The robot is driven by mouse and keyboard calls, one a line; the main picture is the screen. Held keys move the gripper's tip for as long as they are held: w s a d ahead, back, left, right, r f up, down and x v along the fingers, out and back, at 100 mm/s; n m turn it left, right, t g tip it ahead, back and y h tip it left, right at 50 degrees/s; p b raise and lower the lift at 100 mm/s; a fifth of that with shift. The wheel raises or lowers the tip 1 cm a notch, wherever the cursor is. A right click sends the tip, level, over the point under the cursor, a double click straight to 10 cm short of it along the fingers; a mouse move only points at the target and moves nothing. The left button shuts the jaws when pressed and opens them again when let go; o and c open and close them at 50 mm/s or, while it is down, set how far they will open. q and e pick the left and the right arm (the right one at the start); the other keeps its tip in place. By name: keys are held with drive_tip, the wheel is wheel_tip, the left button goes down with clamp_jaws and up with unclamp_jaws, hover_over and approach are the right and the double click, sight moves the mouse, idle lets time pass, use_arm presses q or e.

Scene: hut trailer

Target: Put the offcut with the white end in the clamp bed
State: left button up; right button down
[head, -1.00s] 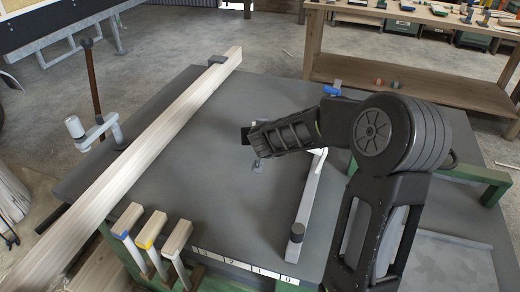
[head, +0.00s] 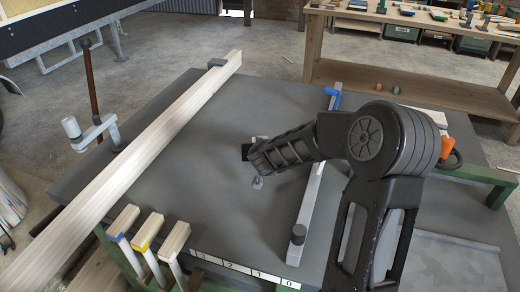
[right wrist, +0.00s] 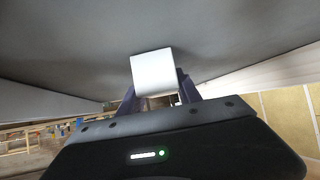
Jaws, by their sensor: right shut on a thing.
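My right gripper (head: 252,152) reaches in from the right over the dark grey table top (head: 215,175). In the right wrist view it (right wrist: 157,88) is shut on the offcut with the white end (right wrist: 152,70), whose square white face shows between the fingers. A grey bar (head: 309,205) with a blue handle (head: 334,97) lies on the table right of the gripper. I cannot tell for sure which part is the clamp bed. My left gripper is not in view.
A long pale beam (head: 150,150) crosses the table's left side, beside a grey clamp (head: 95,132). Several wooden pieces with coloured bands (head: 148,232) stand at the front edge, near a numbered strip (head: 240,268). An orange-handled tool (head: 447,147) lies right.

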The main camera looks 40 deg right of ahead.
drive_tip(key=shift+f, duration=0.1)
drive_tip(key=c, duration=0.8)
unclamp_jaws()
drive_tip(key=shift+c, duration=0.2)
drive_tip(key=shift+r, duration=0.2)
drive_tip(key=p+v, duration=0.3)
drive_tip(key=v, duration=0.9)
drive_tip(key=shift+o, duration=0.2)
drive_tip(key=shift+f, duration=0.1)
